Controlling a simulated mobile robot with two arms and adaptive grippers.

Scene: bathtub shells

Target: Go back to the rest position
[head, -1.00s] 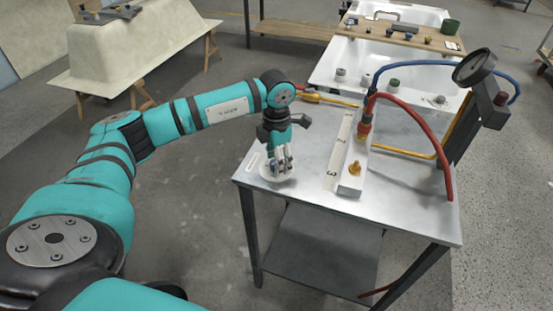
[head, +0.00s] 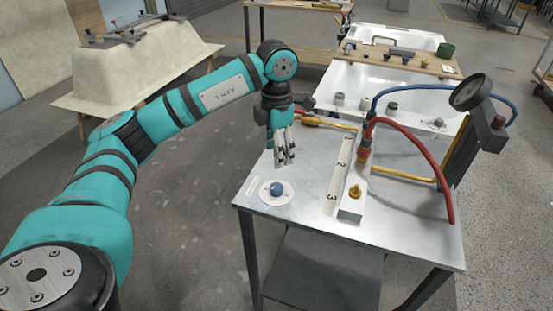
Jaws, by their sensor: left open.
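My left gripper (head: 284,158) points down above the metal table (head: 302,222), near its left side. Its fingers look apart, with nothing between them. A blue knob (head: 276,188) sits on a round white plate (head: 264,196) at the table's front left corner. The fingertips are above and behind the knob, clear of it. My right gripper does not show.
A white numbered block (head: 342,180) with brass fittings stands right of the knob. A red hose (head: 415,145), a blue hose (head: 430,87) and a pressure gauge (head: 470,91) rise on the right. White bathtub shells (head: 350,78) stand behind.

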